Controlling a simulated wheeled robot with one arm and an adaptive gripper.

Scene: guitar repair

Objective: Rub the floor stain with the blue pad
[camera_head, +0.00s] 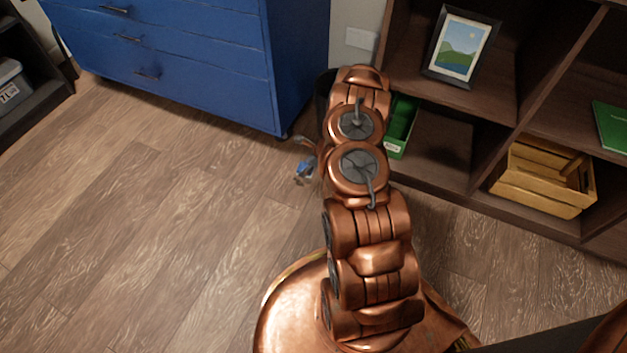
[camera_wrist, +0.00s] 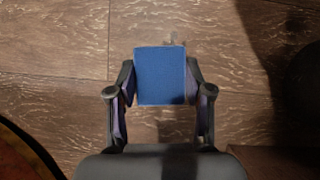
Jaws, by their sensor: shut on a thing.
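The blue pad (camera_wrist: 160,76) is a flat square block held between the two dark fingers of my gripper (camera_wrist: 160,88) in the wrist view. The fingers are shut on its left and right sides. Whether the pad touches the floor I cannot tell. I cannot make out a clear floor stain; a faint dark patch (camera_wrist: 173,40) shows just beyond the pad in the wrist view, and it may be shadow.
A blue drawer cabinet (camera_head: 190,60) stands behind at the left. A brown shelf (camera_head: 440,150) at the right holds a green bin (camera_head: 401,125), a wooden crate (camera_head: 545,178) and a framed picture (camera_head: 461,47). Plank floor (camera_head: 130,220) is free at the left.

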